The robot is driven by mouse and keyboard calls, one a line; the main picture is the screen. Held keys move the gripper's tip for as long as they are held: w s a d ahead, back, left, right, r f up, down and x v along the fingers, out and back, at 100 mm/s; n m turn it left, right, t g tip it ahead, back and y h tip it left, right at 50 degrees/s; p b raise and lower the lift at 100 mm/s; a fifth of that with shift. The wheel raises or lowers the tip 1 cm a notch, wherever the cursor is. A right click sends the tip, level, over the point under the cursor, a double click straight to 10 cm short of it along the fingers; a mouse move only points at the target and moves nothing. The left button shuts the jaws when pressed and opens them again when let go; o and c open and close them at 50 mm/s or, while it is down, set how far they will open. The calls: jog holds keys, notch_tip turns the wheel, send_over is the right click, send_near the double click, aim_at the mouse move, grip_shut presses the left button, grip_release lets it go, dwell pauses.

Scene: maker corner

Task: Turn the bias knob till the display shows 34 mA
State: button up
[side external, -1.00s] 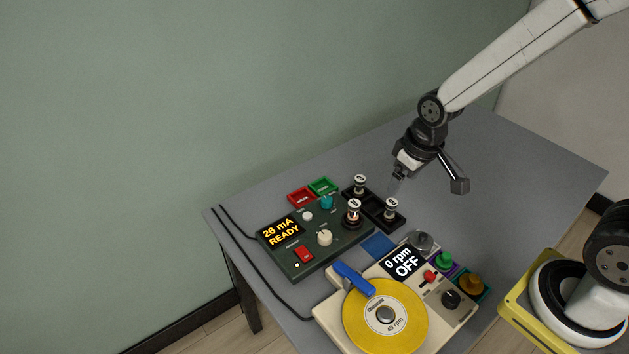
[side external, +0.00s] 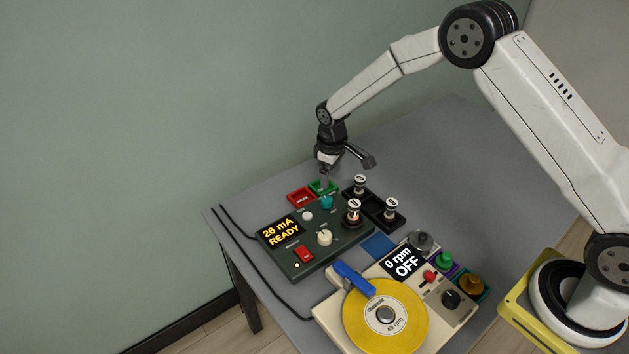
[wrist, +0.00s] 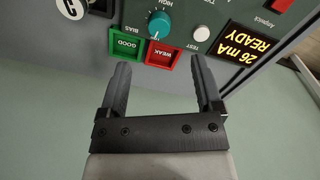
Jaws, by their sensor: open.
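The bias knob, a teal knob (side external: 327,202), sits on the top right of the dark green tester panel (side external: 301,267); in the wrist view the teal knob (wrist: 159,24) has "BIAS" and "HIGH" lettering beside it. The display (side external: 281,231) reads "26 mA READY"; it also shows in the wrist view (wrist: 243,48). My gripper (side external: 325,182) is above the back of the tester, close to the green tray and behind the teal knob. In the wrist view its two fingers (wrist: 160,72) are apart with nothing between them, and the knob lies beyond the fingertips.
A red "WEAK" tray (side external: 300,196) and a green "GOOD" tray (side external: 323,187) lie behind the tester. Tubes stand in a black tray (side external: 379,209) and on the tester. A white button (side external: 308,216) and cream knob (side external: 324,237) are near. A turntable (side external: 385,315) stands in front.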

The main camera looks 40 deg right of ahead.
aim_at(326, 199)
jog(key=shift+w+a+f, duration=0.15)
jog(key=shift+w+f, duration=0.6)
jog(key=shift+f, duration=0.35)
jog(key=shift+f, duration=0.15)
jog(key=shift+w+d+f, duration=0.1)
jog(key=shift+f, duration=1.8)
jog(key=shift+d+f, duration=0.1)
jog(key=shift+f, duration=1.75)
grip_shut()
